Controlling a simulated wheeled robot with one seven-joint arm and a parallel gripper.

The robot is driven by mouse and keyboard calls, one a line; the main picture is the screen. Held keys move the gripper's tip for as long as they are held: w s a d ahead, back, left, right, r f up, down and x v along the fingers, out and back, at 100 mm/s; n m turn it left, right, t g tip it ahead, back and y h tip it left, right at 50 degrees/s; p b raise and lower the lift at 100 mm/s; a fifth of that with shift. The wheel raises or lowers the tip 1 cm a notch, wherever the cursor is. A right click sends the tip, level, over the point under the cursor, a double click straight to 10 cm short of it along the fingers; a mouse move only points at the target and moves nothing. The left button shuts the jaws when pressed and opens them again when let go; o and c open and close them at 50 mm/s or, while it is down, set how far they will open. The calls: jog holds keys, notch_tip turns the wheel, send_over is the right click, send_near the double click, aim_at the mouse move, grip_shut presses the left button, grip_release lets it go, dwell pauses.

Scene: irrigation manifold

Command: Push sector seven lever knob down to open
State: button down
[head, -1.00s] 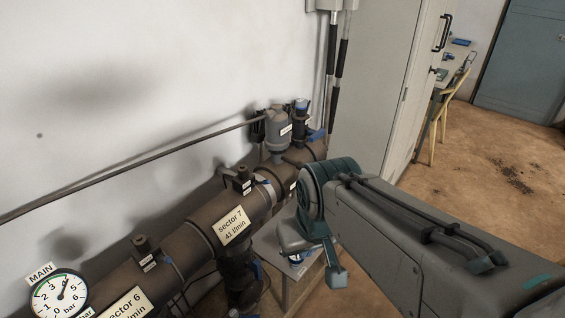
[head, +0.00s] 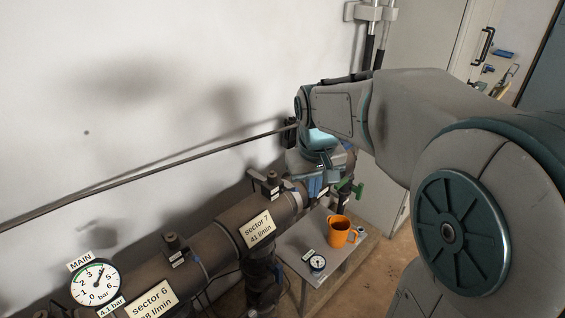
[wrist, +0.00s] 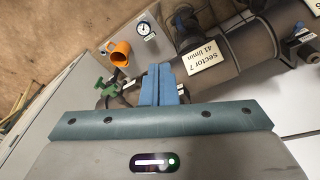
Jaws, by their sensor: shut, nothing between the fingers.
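The sector 7 pipe section carries a cream label (head: 257,230) reading "sector 7, 41 l/min"; the label also shows in the wrist view (wrist: 203,57). A blue handle-like part (wrist: 184,16) shows beside that section at the top of the wrist view; I cannot tell whether it is the lever knob. A dark fitting (head: 271,184) stands on top of the pipe. My gripper (wrist: 162,68) has its blue fingers shut together, empty. In the head view my gripper (head: 316,186) is over the far pipe end, right of the sector 7 label, apart from it.
An orange mug (head: 339,231) and a small dial gauge (head: 317,263) sit on a low grey stand (head: 300,240). A green handle (wrist: 106,88) is close left of my fingers. A pressure gauge (head: 96,283) is at lower left. A long rod (head: 150,177) runs along the wall.

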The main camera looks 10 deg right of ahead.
jog(key=w+f+n+g+p, duration=0.1)
jog(key=w+f+p, duration=0.1)
jog(key=w, duration=1)
jog(key=g+p, duration=0.2)
send_near(291, 189)
jog(key=d, duration=0.1)
jog(key=shift+s+r+n, duration=0.1)
jog(key=shift+r+n, duration=0.2)
jog(key=shift+s+d+f+b, duration=0.1)
jog(key=shift+s+f+b, duration=0.1)
jog(key=shift+f+b, duration=1.3)
jog(key=shift+s+d+f+b, duration=0.1)
jog(key=shift+s+f+b, duration=0.1)
jog(key=shift+f+b, duration=1.3)
jog(key=shift+f+p, duration=0.45)
jog(key=shift+p, duration=0.05)
